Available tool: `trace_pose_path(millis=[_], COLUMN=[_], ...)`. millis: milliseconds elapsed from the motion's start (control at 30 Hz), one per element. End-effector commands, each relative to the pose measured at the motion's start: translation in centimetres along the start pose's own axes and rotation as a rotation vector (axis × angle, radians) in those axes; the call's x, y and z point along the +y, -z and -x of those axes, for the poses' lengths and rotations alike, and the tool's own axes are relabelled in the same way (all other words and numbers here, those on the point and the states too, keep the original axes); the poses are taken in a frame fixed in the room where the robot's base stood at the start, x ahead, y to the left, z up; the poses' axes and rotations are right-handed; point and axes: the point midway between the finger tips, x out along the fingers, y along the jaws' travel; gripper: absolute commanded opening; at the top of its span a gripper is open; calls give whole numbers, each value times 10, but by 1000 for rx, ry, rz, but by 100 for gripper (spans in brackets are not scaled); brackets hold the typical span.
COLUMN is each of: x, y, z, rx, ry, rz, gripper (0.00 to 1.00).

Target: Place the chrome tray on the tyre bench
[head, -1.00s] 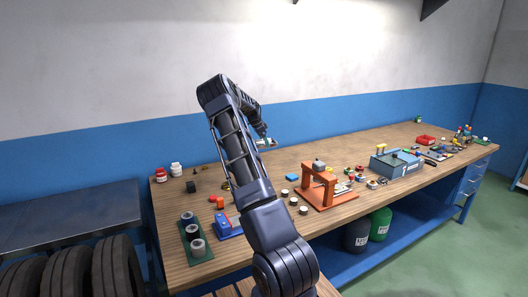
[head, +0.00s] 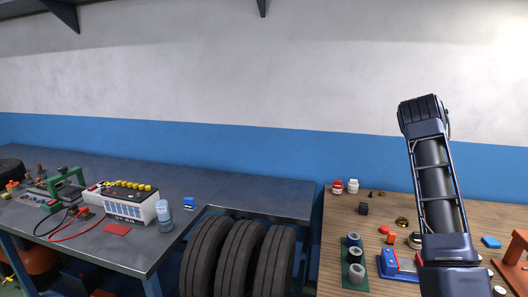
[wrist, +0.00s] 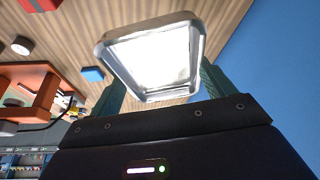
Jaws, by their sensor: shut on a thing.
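The chrome tray (wrist: 143,29) shows in the wrist view, a shallow rounded rectangle with a bright rim. My gripper (wrist: 160,76) is shut on it, with a green finger at each side of the tray. The tray is held above the wooden bench, near the blue wall band. In the head view my arm hides the gripper and tray. The tyre bench (head: 255,190) is the dark metal bench left of the wooden bench, with several tyres (head: 240,258) under its right part.
The wooden bench (head: 335,225) holds many small items. An orange stand (wrist: 33,92) shows in the wrist view.

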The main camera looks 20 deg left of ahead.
Motion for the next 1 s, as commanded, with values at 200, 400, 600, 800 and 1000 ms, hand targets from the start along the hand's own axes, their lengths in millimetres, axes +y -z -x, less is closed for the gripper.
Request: trace_pose_path(millis=[200,400,600,800,1000], x=[-42,-74,-102,-125,-143], y=[-67,-128,-190,-253,-314], z=[10,23,41,64,91], rx=[-1,-1,-1,-1,0], ry=[111,211,312,413,514], rz=[262,504,746,989,1229], gripper=[50,50,50,50,50])
